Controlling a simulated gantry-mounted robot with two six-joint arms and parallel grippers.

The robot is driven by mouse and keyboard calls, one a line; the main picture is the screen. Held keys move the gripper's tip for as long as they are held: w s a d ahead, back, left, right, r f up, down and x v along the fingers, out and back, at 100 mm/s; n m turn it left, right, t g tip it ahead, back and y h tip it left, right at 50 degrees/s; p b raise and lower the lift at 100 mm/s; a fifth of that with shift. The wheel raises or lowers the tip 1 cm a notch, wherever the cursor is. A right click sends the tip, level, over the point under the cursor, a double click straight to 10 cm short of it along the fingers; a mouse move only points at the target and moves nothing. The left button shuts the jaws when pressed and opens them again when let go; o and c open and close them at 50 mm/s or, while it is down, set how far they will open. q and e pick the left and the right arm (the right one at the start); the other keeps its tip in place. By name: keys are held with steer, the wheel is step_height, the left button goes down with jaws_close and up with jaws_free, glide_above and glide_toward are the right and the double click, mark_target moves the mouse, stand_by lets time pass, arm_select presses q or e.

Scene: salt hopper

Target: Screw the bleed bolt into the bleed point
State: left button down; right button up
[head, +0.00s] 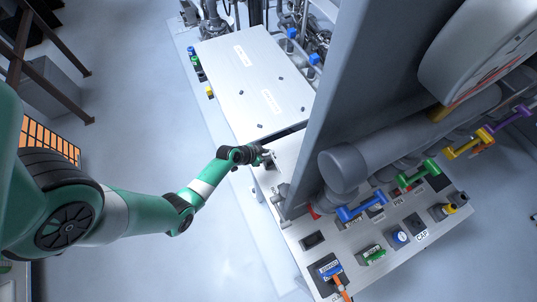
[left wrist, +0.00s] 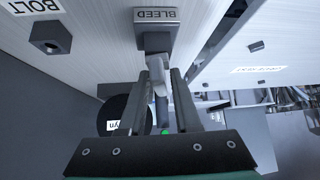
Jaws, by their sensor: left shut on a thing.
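My left gripper (head: 264,155) reaches in from the left to the near edge of the metal panel. In the left wrist view its two fingers (left wrist: 168,88) are shut on a pale grey bolt (left wrist: 157,74). The bolt's far end meets the underside of the grey block labelled BLEED (left wrist: 155,40), the bleed point. I cannot tell whether the bolt is inside it or only against it. A dark block with a hole (left wrist: 50,37), beside a BOLT label (left wrist: 32,7), is left of it and looks empty. My right gripper is not in view.
A tall grey wall (head: 350,80) stands just right of the gripper. Beyond it are pipes and colored valve handles (head: 417,174). A flat silver panel (head: 245,85) lies behind the gripper.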

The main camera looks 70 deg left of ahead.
arm_select(q)
steer(key=c, duration=0.5)
jaws_free()
steer(key=shift+c, duration=0.2)
steer(key=p+v, duration=0.5)
steer(key=v, duration=0.6)
steer(key=shift+s+d+r, duration=0.15)
steer(key=shift+s+r, duration=0.05)
steer(key=shift+s, duration=0.05)
